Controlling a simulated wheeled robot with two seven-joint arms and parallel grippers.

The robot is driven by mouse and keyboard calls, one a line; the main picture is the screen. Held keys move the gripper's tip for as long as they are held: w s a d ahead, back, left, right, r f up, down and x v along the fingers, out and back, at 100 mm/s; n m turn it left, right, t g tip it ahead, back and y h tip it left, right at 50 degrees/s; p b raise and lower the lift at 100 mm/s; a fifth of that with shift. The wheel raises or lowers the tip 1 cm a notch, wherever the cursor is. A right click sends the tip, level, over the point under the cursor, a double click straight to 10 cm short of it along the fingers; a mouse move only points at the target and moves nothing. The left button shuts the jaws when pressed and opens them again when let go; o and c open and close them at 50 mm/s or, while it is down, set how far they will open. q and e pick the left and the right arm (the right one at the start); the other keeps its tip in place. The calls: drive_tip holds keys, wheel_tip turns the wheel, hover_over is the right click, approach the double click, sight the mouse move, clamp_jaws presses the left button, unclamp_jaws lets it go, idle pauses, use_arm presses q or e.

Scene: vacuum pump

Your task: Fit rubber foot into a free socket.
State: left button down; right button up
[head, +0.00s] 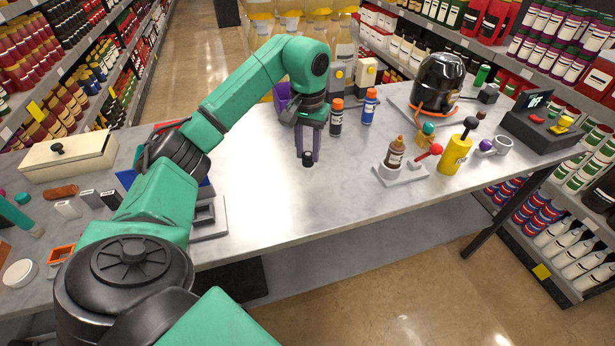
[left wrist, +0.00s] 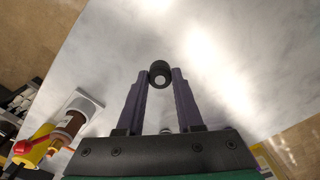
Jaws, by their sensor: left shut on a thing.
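My left gripper (head: 307,150) points down above the bare middle of the table. It is shut on a small black cylindrical piece, the rubber foot (head: 308,160), held at the fingertips. In the left wrist view the rubber foot (left wrist: 160,72) sits between the two purple-grey fingers, with a pale round spot on its end. A black domed machine with an orange ring (head: 438,82), perhaps the vacuum pump, stands at the back right, apart from the gripper. I cannot make out a free socket. My right gripper is not in view.
Orange-capped (head: 336,117) and blue (head: 369,106) bottles stand behind the gripper. A brown dropper bottle (head: 395,153), yellow cylinder (head: 455,154) and grey device (head: 540,122) stand right. A cream box (head: 68,158) is at left. The table (head: 290,215) is clear in front.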

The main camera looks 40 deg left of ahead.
use_arm(q)
wheel_tip(320, 180, down, 6)
drive_tip(key=shift+f+p, duration=0.15)
drive_tip(key=shift+p, duration=0.3)
drive_tip(key=shift+f, duration=0.3)
drive_tip(key=shift+w+f, duration=0.1)
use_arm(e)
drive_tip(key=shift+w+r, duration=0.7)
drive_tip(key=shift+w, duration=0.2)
use_arm(q)
drive_tip(key=shift+f, duration=0.1)
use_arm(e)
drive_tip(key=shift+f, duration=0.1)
use_arm(q)
drive_tip(key=c, duration=0.6)
unclamp_jaws()
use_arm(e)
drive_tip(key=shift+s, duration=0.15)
use_arm(q)
drive_tip(key=shift+o, duration=0.2)
